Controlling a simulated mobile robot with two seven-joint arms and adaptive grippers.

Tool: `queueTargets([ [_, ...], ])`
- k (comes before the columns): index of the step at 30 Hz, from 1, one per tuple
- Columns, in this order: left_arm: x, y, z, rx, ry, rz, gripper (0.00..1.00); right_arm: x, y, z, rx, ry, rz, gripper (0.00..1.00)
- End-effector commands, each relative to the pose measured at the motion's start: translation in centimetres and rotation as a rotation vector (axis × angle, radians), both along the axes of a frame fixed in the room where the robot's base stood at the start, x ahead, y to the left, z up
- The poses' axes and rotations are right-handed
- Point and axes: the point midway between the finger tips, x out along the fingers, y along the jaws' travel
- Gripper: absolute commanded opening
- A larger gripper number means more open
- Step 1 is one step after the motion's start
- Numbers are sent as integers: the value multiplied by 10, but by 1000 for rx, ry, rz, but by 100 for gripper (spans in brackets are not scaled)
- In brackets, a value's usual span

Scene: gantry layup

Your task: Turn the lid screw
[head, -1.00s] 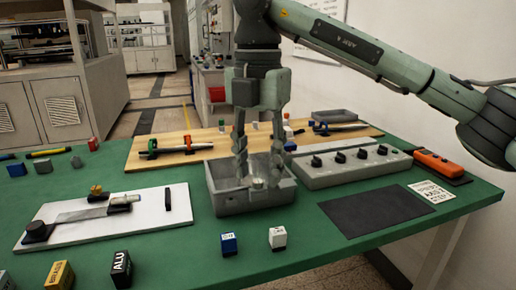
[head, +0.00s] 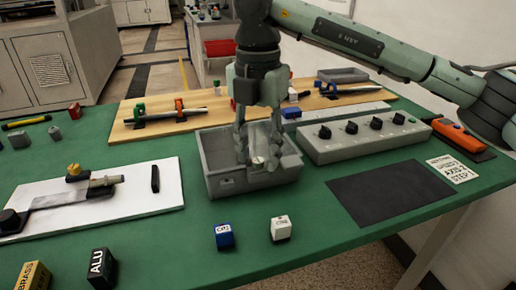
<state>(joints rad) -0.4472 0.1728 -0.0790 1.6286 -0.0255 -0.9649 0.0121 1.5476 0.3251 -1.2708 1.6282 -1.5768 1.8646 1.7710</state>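A grey open-topped box (head: 228,186) stands on the green table near its middle. A small pale round piece (head: 257,162), possibly the lid screw, shows at the front of the box between my fingertips. My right gripper (head: 258,158) points straight down over the box. Its two fingers stand apart, one on each side of the round piece. I cannot tell whether they touch it. The fingers hide part of the box's inside. My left gripper is not in view.
A grey panel with several black knobs (head: 362,142) sits right of the box. A dark mat (head: 392,198) lies in front of it. A blue block (head: 224,236) and a white block (head: 281,229) stand in front. A white board (head: 110,208) lies left.

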Motion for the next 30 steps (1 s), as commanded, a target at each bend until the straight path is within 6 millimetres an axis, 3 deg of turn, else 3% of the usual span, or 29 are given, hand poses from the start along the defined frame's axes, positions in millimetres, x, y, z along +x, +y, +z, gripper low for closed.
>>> queueTargets([
  [9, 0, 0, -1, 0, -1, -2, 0, 0, 0, -3, 0, 0, 0, 38],
  [18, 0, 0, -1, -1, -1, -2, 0, 0, 0, -3, 0, 0, -1, 1],
  [30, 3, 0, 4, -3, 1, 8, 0, 0, 0, -4, 0, -1, 38, 0],
])
